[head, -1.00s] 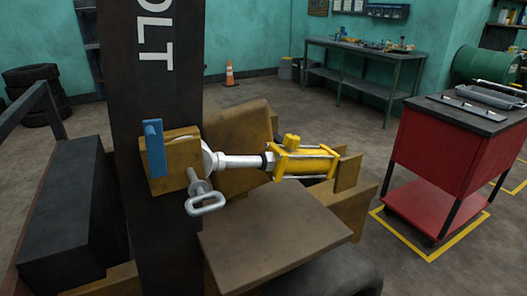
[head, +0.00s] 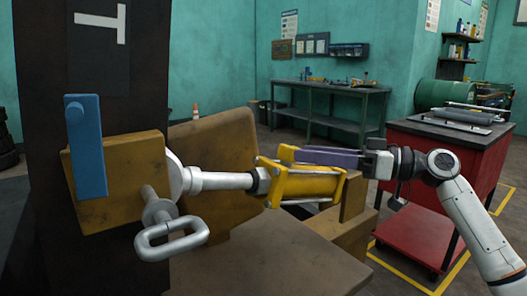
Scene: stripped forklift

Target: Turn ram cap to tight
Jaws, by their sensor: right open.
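The yellow ram (head: 312,186) lies roughly level, with its silver rod (head: 222,181) running left to a round eye. A yellow cap (head: 286,153) stands on top of the ram near its rod end and is partly hidden by my right gripper. My right gripper (head: 304,156) comes in from the right with its purple fingers pointing left along the top of the ram. It is open, with its fingertips at the cap; I cannot tell whether they touch it. My left gripper is not in view.
A blue lever (head: 86,146) and a steel pin with a loop handle (head: 172,238) sit at the left on a brown bracket. A brown plate (head: 270,265) lies below the ram. A red cart (head: 430,180) stands at right, a green workbench (head: 335,95) behind.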

